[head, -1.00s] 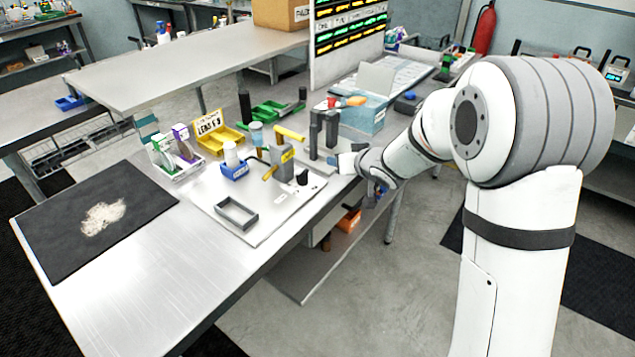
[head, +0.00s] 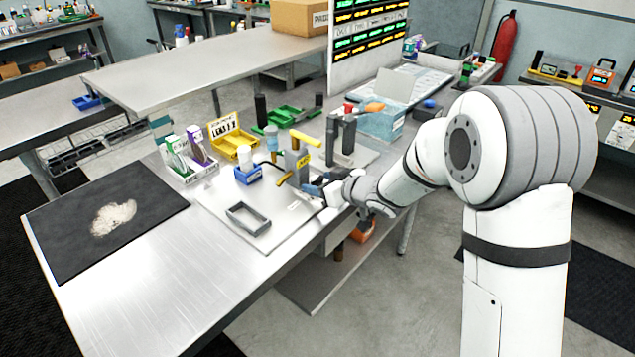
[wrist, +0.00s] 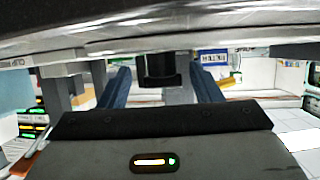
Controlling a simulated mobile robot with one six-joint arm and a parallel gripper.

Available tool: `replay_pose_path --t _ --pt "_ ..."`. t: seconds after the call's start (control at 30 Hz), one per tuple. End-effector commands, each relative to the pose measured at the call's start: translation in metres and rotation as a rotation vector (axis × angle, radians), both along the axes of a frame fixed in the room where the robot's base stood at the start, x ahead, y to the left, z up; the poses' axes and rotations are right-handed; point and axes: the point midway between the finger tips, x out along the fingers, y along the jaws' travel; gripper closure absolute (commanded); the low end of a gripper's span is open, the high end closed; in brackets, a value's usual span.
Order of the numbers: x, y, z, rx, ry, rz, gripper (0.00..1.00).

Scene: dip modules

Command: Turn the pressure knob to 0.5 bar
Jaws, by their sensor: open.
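In the wrist view, a dark round knob-like part (wrist: 160,70) hangs from a dark body along the top. It stands between the two blue-grey fingers of my open gripper (wrist: 161,82), with a gap on each side. In the head view, my gripper (head: 313,187) is at the right side of a grey post station (head: 291,162) with a yellow label and a yellow lever. The knob cannot be made out there, as my gripper and wrist cover that spot. No pressure reading is legible in either view.
A grey rectangular frame (head: 248,219) lies on the plate in front. A blue bin (head: 248,174) with a white bottle and a yellow bin (head: 233,143) stand to the left. A taller dark post stand (head: 348,135) is close behind my gripper.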

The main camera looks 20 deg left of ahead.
Motion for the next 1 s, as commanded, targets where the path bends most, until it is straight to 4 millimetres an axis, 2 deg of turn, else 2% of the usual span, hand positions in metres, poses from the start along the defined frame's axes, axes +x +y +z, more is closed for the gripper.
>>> replay_pose_path --t 0.23,0.8,1.0 --pt "0.0004 0.0013 -0.0004 0.000 0.000 0.000 0.42" --pt "0.0010 0.0011 0.0001 0.000 0.000 -0.002 0.86" --pt "0.0034 0.0005 0.0049 -0.001 -0.001 0.030 0.86"
